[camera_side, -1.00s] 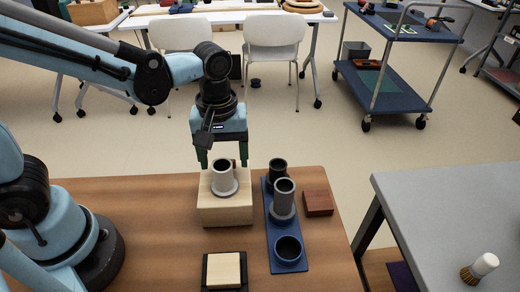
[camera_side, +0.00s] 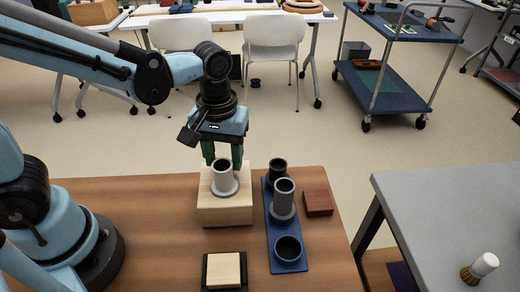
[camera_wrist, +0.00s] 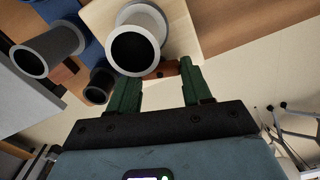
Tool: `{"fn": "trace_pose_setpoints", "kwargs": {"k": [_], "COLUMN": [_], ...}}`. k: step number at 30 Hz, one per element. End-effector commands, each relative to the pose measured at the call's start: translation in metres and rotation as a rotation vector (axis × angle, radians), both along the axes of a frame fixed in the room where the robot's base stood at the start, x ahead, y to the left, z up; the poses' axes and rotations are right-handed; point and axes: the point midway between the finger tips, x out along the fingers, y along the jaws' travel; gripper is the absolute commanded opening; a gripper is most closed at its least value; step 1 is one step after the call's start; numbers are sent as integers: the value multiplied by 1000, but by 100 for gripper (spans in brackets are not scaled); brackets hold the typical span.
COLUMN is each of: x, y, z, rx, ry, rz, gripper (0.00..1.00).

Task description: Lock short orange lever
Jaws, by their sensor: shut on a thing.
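A grey flanged cylinder (camera_side: 222,176) stands upright on a pale wooden block (camera_side: 225,215) near the table's far edge. Both also show in the wrist view, the cylinder's rim (camera_wrist: 158,18) and the block (camera_wrist: 188,32). A short orange-brown lever (camera_wrist: 166,71) shows beside the cylinder in the wrist view, between my green fingers. In the side view the lever is hidden behind the cylinder and fingers. My gripper (camera_side: 223,158) points down just behind the cylinder, its fingers shut on the lever and standing apart by its width.
A blue plate (camera_side: 272,235) right of the block carries grey and dark cylinders (camera_side: 284,198) and a dark ring (camera_side: 288,250). A red-brown block (camera_side: 318,204) lies right of it. A pale square on a dark base (camera_side: 224,270) lies in front. Bare tabletop (camera_side: 150,220) is at left.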

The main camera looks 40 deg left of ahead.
Motion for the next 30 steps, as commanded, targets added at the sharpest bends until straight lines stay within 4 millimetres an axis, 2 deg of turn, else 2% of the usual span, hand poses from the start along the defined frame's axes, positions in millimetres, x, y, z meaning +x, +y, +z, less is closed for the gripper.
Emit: {"fn": "trace_pose_setpoints", "kwargs": {"k": [13, 29, 30], "x": [-1, -1, -1], "y": [0, -1, 0], "z": [0, 0, 0], "rx": [-2, -2, -2], "ry": [2, 2, 2], "rz": [-225, -256, -255], "gripper": [18, 18, 52]}}
